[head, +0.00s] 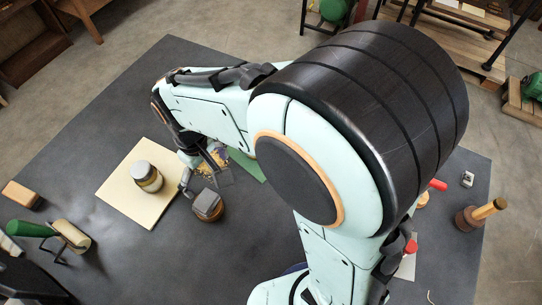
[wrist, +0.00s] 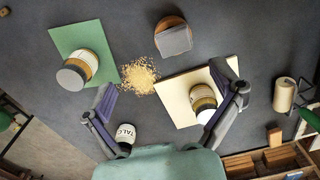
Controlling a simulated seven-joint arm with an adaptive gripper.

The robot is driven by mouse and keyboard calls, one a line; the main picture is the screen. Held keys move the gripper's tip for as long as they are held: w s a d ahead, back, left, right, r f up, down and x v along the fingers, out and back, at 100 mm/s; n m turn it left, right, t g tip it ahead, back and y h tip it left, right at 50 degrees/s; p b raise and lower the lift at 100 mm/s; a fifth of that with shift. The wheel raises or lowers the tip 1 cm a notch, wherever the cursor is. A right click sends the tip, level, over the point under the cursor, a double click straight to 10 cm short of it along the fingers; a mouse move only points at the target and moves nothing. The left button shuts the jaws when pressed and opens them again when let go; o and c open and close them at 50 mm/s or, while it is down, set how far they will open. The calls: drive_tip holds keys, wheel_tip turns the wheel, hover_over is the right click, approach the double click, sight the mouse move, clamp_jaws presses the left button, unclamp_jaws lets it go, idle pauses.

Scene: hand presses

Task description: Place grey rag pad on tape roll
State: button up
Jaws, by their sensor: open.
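The grey rag pad (wrist: 175,42) rests on top of a round brown piece (wrist: 172,21), which looks like the tape roll, on the dark mat. In the head view the pad (head: 208,203) also sits on this roll, covering most of its top. The roll's brown side (head: 209,219) shows below the pad. My gripper (wrist: 165,84) is open and empty, its two fingers spread wide. In the head view my gripper (head: 205,177) is above the mat, just behind the pad and apart from it.
A lidded jar (head: 147,176) stands on a cream board (head: 125,197); my right finger overlaps that board in the wrist view. Another jar (wrist: 83,67) stands on a green board (wrist: 57,41). Tan crumbs (wrist: 139,76) lie between the boards. A white labelled jar (wrist: 126,136) is near my left finger.

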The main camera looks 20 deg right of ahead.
drive_tip(key=s+d+r+m, duration=0.3)
drive_tip(key=s+d, duration=0.2)
drive_tip(key=s, duration=0.2)
drive_tip(key=s+d+r+m, duration=0.3)
drive_tip(key=s+d, duration=0.3)
drive_tip(key=s, duration=0.1)
drive_tip(key=shift+d+m+y, duration=0.3)
drive_tip(key=shift+y, duration=0.1)
